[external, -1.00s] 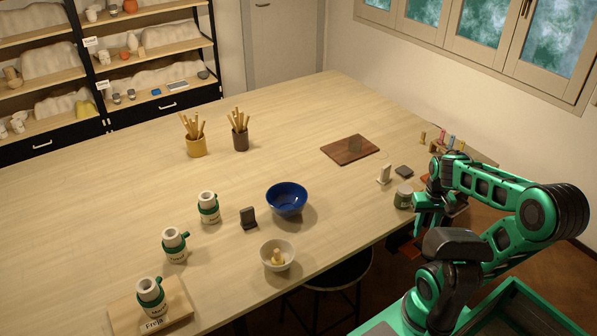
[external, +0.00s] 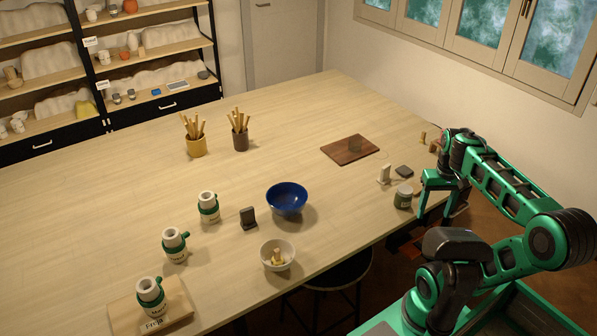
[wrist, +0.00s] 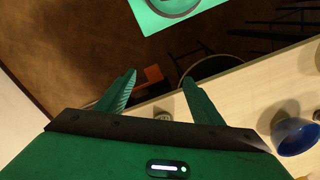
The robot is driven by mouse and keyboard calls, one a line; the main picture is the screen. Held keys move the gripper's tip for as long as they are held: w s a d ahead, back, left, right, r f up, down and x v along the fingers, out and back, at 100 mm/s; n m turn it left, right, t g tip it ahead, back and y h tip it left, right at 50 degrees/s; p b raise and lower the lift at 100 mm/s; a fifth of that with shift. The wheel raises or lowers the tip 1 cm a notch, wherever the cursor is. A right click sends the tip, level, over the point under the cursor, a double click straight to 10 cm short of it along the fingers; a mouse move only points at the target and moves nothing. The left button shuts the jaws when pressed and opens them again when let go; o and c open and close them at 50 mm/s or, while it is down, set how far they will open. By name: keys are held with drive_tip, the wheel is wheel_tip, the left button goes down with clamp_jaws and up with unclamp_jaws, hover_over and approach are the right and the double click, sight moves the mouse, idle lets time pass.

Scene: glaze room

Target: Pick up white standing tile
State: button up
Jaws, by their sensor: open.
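The white standing tile (external: 384,174) stands upright near the right edge of the table in the external view. I cannot make it out in the wrist view. My gripper (external: 434,213) is open and empty, fingers pointing down, to the right of the tile and nearer the table's right edge. In the wrist view its two fingers (wrist: 159,78) are spread apart with nothing between their tips.
A lidded jar (external: 403,196) stands between tile and gripper. A blue bowl (external: 287,203) stands left, with clear table between.

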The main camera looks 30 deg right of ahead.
wheel_tip(320, 180, up, 5)
drive_tip(key=w+d+f+n+t, duration=0.1)
drive_tip(key=w+d+f+n, duration=0.1)
drive_tip(key=w, duration=0.3)
drive_tip(key=w+d+f+n+t, duration=0.2)
drive_tip(key=w+d, duration=0.1)
drive_tip(key=w, duration=0.2)
drive_tip(key=w+d+f+n+t, duration=0.1)
drive_tip(key=w+d+n+t, duration=0.1)
drive_tip(key=w, duration=0.4)
drive_tip(key=shift+d+f, duration=0.2)
drive_tip(key=shift+f, duration=0.2)
drive_tip(key=w+d+r+n+t+y, duration=0.2)
drive_tip(key=w+d+r+t, duration=0.2)
drive_tip(key=w+r+t, duration=0.35)
approach(388, 168)
drive_tip(key=w, duration=0.1)
drive_tip(key=w+f, duration=0.2)
drive_tip(key=shift+w+a+t, duration=0.2)
drive_tip(key=shift+a+t, duration=0.1)
drive_tip(key=shift+t, duration=0.05)
drive_tip(key=x, duration=0.4)
drive_tip(key=shift+w, duration=0.1)
drive_tip(key=shift+x, duration=3.3)
drive_tip(key=shift+r, duration=0.15)
